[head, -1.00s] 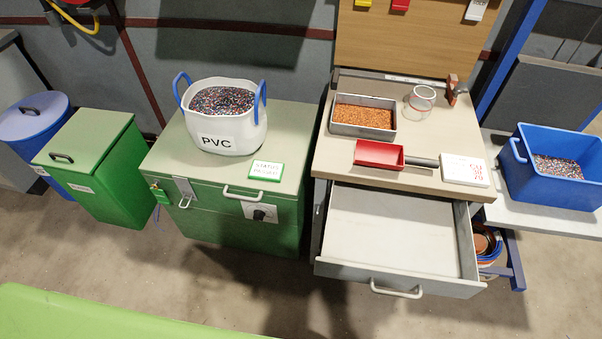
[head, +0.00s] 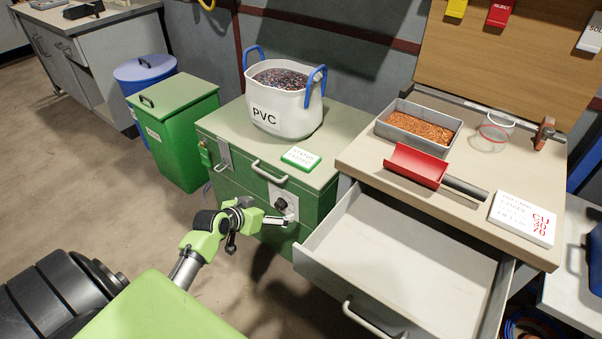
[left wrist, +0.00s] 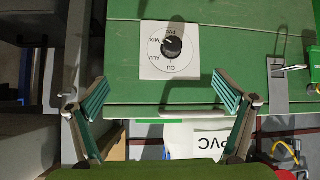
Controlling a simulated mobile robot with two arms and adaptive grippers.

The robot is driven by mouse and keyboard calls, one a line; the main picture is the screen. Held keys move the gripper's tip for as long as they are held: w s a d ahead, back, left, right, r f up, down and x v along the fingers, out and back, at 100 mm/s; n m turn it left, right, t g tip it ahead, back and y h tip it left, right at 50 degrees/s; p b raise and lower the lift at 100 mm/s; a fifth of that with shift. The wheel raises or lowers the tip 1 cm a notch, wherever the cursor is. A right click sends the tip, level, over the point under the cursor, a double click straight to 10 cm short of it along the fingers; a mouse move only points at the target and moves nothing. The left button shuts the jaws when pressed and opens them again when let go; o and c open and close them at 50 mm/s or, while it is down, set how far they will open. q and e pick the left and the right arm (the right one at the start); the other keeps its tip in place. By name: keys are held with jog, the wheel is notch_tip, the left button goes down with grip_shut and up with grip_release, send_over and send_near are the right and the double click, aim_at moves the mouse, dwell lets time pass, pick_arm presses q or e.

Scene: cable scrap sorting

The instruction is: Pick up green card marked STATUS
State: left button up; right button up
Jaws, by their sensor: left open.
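The STATUS card (head: 301,158) is a small white-faced block with a green edge. It lies flat on top of the green cabinet (head: 225,120), in front of the white PVC tub (head: 285,115). In the left wrist view its green edge shows as a thin strip (left wrist: 160,121). My left gripper (head: 272,218) is in front of the cabinet, by the dial, lower than the card and apart from it. In the left wrist view its two fingers (left wrist: 163,95) are spread with nothing between them. My right gripper is not in view.
The cabinet front has a dial (head: 281,204) and a handle (head: 268,173). An open drawer (head: 345,308) juts out right of my left gripper. The bench above holds a red scoop (head: 415,165), a granule tray (head: 455,135) and a white sign (head: 523,219). Floor to the left is free.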

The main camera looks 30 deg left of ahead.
pick_arm(q)
notch_tip(320, 180, up, 13)
jog(key=w+m+t+h+b, duration=0.1)
jog(key=w+m+t+b, duration=0.1)
jog(key=w+t+b, duration=0.15)
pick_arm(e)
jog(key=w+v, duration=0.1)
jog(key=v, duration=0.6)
pick_arm(q)
jog(key=b, duration=0.2)
send_near(299, 158)
jog(key=x, duration=0.2)
jog(key=shift+w+d, duration=0.25)
jog(key=shift+w, duration=0.05)
jog(key=shift+w+f, duration=0.1)
jog(key=shift+w, duration=0.25)
jog(key=b+x, duration=0.1)
jog(key=x, duration=0.3)
jog(key=shift+w+a+f, duration=0.15)
jog(key=shift+w+f, duration=0.05)
jog(key=shift+f, duration=0.05)
jog(key=shift+w+g, duration=0.2)
jog(key=shift+g, duration=0.05)
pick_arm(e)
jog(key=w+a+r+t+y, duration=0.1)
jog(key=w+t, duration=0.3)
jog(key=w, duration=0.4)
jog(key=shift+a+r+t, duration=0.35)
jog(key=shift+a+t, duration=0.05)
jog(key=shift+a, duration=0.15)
